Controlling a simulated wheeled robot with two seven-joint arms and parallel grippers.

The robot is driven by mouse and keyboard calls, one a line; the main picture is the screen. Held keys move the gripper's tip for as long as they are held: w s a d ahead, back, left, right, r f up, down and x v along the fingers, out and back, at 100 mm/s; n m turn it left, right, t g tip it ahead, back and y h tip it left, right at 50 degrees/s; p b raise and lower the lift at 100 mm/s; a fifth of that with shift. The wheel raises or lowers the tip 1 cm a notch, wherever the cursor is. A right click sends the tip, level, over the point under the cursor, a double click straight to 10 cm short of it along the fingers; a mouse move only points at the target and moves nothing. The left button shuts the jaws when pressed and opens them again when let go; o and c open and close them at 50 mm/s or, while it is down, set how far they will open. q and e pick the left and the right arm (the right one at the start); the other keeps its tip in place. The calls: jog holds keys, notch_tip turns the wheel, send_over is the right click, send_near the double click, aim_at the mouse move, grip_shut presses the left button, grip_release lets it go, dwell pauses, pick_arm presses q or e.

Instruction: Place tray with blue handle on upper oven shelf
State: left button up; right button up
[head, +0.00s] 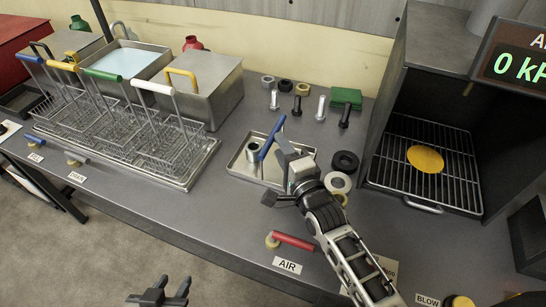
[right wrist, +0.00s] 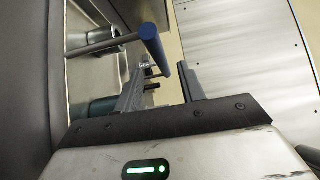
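A small metal tray (head: 240,169) with a blue bar handle (head: 272,138) sits on the bench, with a dark-sided cylinder (head: 253,152) in it. My right gripper (head: 284,150) is over the tray at the handle. In the right wrist view the blue handle (right wrist: 156,45) reaches down toward the gap between the fingers, which stand apart. I cannot tell whether either finger touches it. The oven (head: 408,85) is at the right, open at the front, with a wire shelf (head: 400,165) inside. A second shelf is not discernible. My left gripper (head: 160,292) is open and empty at the bottom.
A yellow disc (head: 425,159) lies on the oven shelf. Wire baskets (head: 125,130) stand at the left.

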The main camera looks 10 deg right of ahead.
aim_at(273, 133)
jog(key=w, duration=0.2)
jog(key=w+a, duration=0.1)
jog(key=w, duration=0.2)
jog(key=shift+r, duration=0.15)
grip_shut()
dwell(1.1)
jog(key=shift+r, duration=0.25)
